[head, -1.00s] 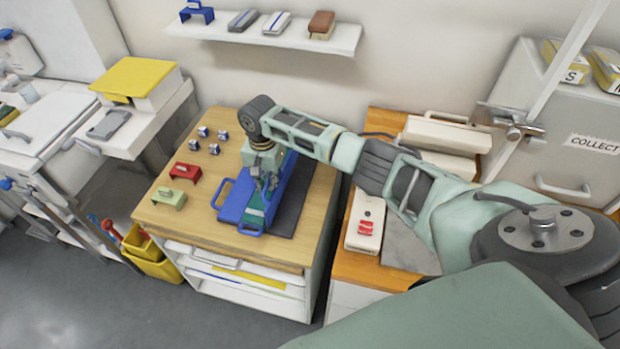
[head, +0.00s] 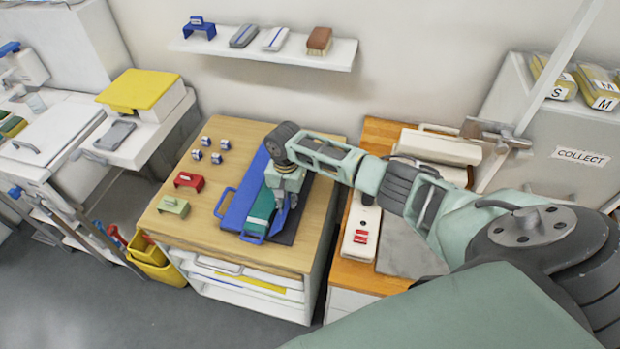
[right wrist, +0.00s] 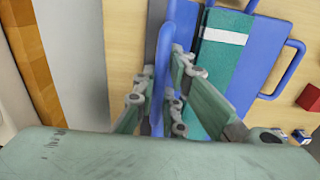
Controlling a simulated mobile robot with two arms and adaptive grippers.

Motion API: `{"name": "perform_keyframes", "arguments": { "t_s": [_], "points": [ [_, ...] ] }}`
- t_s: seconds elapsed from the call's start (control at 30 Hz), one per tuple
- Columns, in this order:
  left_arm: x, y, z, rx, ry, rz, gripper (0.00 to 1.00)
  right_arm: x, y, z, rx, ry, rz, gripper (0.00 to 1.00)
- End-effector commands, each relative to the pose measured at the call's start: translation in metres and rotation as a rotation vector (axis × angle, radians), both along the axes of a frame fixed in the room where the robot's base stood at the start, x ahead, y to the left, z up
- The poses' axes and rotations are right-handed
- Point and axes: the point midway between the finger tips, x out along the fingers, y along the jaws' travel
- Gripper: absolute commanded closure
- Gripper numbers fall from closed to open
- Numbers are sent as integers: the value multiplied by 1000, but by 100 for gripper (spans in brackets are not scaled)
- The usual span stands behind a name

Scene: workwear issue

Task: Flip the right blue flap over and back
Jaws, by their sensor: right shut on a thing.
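The blue folding board (head: 240,207) lies on the wooden table, with a handle at its left side and one at its front. A green cloth with a white stripe (right wrist: 225,70) lies along its middle. My right gripper (head: 287,200) is over the board's right side. In the right wrist view its fingers (right wrist: 165,100) are shut on the right blue flap (right wrist: 162,65), which shows edge-on as a narrow blue band, raised beside the cloth. My arm hides much of the flap in the head view. My left gripper is not in view.
Small blue-and-white pieces (head: 206,142), a red block (head: 189,181) and a green block (head: 173,206) stand left of the board. An orange-topped cabinet (head: 352,274) with a white case (head: 361,232) is to the right. Bare table lies at the front left.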

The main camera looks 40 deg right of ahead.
Motion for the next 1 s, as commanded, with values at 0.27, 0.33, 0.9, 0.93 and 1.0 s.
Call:
{"name": "perform_keyframes", "arguments": {
  "t_s": [0.27,0.33,0.9,0.93,1.0],
  "points": [
    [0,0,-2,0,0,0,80,-15,-5,-21,6,10,2,92],
    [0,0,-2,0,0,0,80,-18,-7,-26,5,11,2,90],
    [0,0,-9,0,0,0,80,-30,-28,-56,1,8,2,81],
    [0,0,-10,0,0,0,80,-31,-29,-58,1,8,1,82],
    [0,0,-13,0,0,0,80,-31,-31,-63,1,7,0,84]
  ]
}}
